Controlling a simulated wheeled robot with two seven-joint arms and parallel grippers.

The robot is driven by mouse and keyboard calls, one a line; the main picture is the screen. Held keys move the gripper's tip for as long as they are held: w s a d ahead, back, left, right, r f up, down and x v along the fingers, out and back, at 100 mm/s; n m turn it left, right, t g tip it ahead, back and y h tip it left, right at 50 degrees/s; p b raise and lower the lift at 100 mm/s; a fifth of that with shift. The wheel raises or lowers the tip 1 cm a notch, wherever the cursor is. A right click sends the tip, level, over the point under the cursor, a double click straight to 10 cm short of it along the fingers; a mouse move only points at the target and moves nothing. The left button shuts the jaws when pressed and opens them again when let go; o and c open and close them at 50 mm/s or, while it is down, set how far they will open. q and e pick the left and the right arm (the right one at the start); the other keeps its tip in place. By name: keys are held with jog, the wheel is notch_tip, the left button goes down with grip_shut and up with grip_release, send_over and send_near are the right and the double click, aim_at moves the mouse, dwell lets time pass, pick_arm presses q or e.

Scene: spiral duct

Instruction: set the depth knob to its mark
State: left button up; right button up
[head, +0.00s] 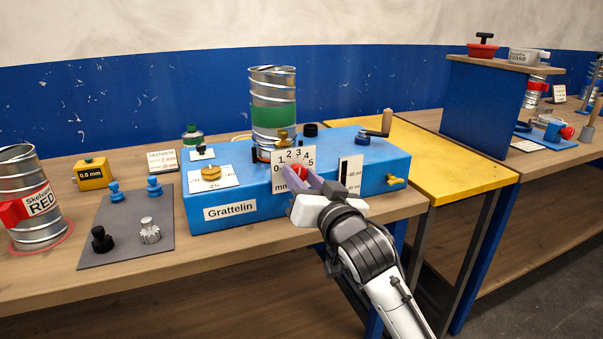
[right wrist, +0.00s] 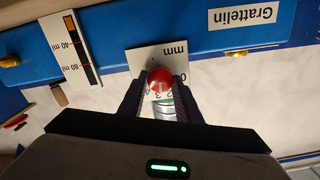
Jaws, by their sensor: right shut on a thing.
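The depth knob (head: 299,171) is a red round knob on the front of the blue Grattelin machine (head: 350,150). It sits at the foot of a white scale plate (head: 295,156) marked 0 to 5 and mm. My right gripper (head: 299,176) is shut on the knob, with one finger on each side. In the right wrist view the red knob (right wrist: 160,79) shows between the two dark fingers (right wrist: 160,98), with a pale line on its face. Fingers hide part of the scale, and I cannot tell which number the line points to. My left gripper is not in view.
A spiral duct (head: 272,90) with a green band stands on the machine. A brass knob (head: 211,173) and a crank (head: 375,133) are on its top. A grey mat (head: 125,235) with several small knobs lies left. A duct labelled RED (head: 38,220) stands at far left.

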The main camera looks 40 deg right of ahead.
jog(key=shift+m+p, duration=0.4)
jog(key=shift+m, duration=0.4)
jog(key=o, duration=1.1)
jog(key=shift+c, duration=0.2)
jog(key=shift+s, duration=0.1)
jog(key=v, duration=1)
jog(key=shift+s, duration=0.1)
